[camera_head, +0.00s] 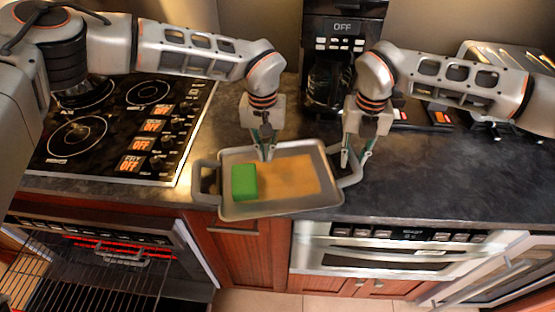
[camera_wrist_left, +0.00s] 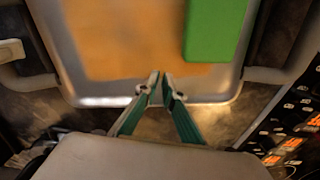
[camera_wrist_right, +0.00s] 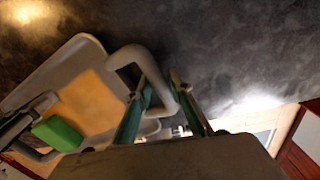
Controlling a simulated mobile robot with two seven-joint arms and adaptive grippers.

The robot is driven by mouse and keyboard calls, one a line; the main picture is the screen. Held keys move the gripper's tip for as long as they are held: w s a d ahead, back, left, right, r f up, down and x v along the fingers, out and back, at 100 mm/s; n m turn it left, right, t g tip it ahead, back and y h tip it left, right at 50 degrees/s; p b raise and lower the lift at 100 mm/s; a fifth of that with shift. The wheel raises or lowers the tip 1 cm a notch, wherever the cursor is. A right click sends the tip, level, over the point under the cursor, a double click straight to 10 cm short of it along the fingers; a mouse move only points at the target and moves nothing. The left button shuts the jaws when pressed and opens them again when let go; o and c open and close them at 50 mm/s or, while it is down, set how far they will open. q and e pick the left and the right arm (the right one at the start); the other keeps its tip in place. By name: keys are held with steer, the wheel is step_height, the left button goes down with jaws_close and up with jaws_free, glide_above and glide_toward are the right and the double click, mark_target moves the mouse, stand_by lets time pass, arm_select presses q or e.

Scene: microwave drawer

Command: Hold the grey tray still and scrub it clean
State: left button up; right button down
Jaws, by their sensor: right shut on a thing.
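The grey tray (camera_head: 285,207) lies on the counter near its front edge, with an orange-brown stain (camera_head: 292,176) over much of its floor. A green sponge block (camera_head: 244,182) rests in the tray's left part; it also shows in the left wrist view (camera_wrist_left: 216,30). My left gripper (camera_head: 267,158) is over the tray's back rim, its fingertips almost together with nothing between them, apart from the sponge. My right gripper (camera_head: 352,165) is shut on the tray's right handle (camera_wrist_right: 135,55), which passes between its fingers in the right wrist view.
A stove top (camera_head: 120,120) is at the left, and an open oven with a rack (camera_head: 90,270) is below it. A coffee maker (camera_head: 328,75) stands behind the tray. A toaster (camera_head: 500,60) is at the back right. The counter right of the tray is clear.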

mark_target(248, 158)
arm_select(q)
steer(key=shift+s+a+f, duration=0.15)
steer(key=shift+a+f, duration=0.15)
steer(key=shift+a, duration=0.05)
stand_by(0.3)
steer(key=shift+r, duration=0.25)
steer(key=shift+r, duration=0.45)
steer(key=shift+d, duration=0.1)
steer(key=shift+w+r, duration=0.1)
steer(key=shift+w, duration=0.1)
jaws_close()
steer(key=shift+f, duration=0.65)
steer(key=shift+w+a, duration=0.1)
steer(key=shift+a, duration=2.1)
steer(key=shift+r, duration=0.1)
